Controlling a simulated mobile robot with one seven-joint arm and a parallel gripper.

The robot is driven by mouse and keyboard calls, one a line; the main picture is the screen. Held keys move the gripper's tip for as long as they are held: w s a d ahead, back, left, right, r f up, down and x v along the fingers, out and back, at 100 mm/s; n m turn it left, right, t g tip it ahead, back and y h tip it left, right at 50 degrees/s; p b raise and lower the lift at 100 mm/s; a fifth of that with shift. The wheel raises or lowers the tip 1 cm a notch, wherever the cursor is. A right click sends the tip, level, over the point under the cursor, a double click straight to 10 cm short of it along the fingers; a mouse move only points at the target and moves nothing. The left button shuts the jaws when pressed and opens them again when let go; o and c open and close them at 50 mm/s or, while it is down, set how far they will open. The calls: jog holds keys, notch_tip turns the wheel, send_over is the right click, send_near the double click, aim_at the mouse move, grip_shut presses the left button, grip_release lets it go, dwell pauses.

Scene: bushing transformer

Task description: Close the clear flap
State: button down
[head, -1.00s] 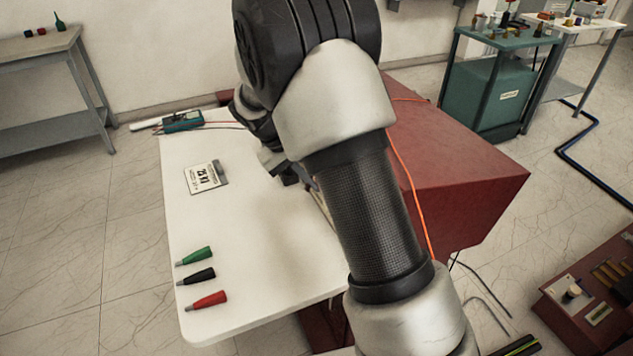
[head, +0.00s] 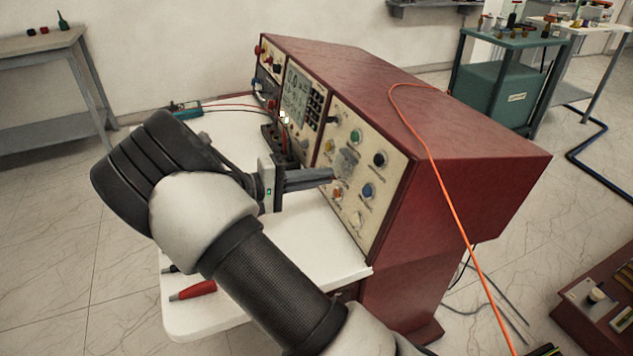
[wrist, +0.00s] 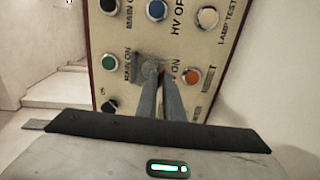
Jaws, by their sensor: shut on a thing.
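The clear flap (head: 346,160) is a small see-through cover on the cream control panel (head: 352,215) of a dark red console. It also shows in the wrist view (wrist: 151,70), among the coloured buttons. My gripper (head: 332,176) points at the panel, and its two fingers are close together with their tips at the flap's edge. In the wrist view my gripper (wrist: 164,82) is shut on the flap, next to an orange button (wrist: 194,76). The fingertips partly hide the flap, and its exact angle is hard to tell.
The red console (head: 440,140) stands at a white table (head: 290,240). An orange cable (head: 440,170) hangs over it. A red plug (head: 193,290) lies near the table's front edge.

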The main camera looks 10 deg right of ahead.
jog(key=h, duration=0.1)
jog(key=d+f+h+b, duration=0.1)
jog(key=h+b, duration=0.1)
jog(key=h, duration=0.1)
jog(key=shift+w+d+f+t, duration=0.2)
jog(key=shift+d+f+t, duration=0.15)
jog(key=shift+t, duration=0.05)
jog(key=shift+d, duration=0.15)
jog(key=c, duration=1.9)
grip_release()
jog(key=shift+d, duration=0.15)
